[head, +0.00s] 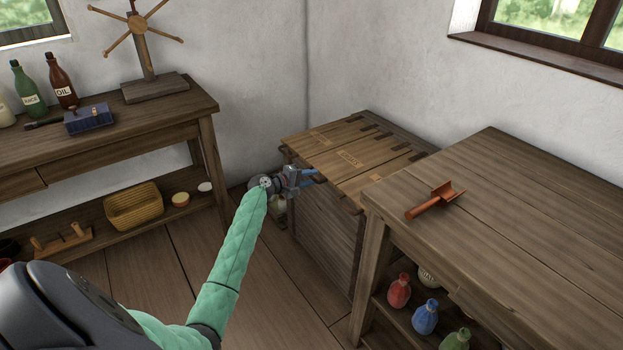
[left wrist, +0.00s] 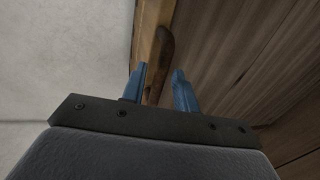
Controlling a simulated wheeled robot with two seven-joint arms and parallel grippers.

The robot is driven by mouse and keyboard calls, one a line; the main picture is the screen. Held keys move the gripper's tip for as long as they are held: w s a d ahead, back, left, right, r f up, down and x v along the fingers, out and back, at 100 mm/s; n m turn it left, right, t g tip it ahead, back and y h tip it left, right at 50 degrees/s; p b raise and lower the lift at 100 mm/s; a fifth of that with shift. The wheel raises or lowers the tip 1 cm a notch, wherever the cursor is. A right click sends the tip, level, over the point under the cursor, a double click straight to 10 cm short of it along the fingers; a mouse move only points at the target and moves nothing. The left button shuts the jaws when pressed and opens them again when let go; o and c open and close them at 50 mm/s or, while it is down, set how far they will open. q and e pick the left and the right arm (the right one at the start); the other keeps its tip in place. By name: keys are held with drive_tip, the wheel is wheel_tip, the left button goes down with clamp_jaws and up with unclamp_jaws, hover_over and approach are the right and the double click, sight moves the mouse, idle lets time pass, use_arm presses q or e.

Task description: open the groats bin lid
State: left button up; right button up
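A wooden bin (head: 328,212) stands against the back wall, its top divided into several wooden lids with dark hinges at the back and handles along the front edge. The lids look shut. Small labels, too small to read surely, sit on them; the middle lid (head: 362,166) carries one. My right gripper is out of view.
A wooden table (head: 520,205) with a copper-coloured scoop (head: 436,200) stands right of the bin; bottles (head: 425,317) sit on its shelf. At left, a workbench (head: 120,135) bears bottles and a blue box (head: 88,119). Open floor (head: 270,290) lies between.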

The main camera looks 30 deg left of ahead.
use_arm(q)
drive_tip(key=shift+w+d+f, duration=0.1)
drive_tip(key=shift+w+d, duration=0.1)
drive_tip(key=shift+w, duration=0.25)
clamp_jaws()
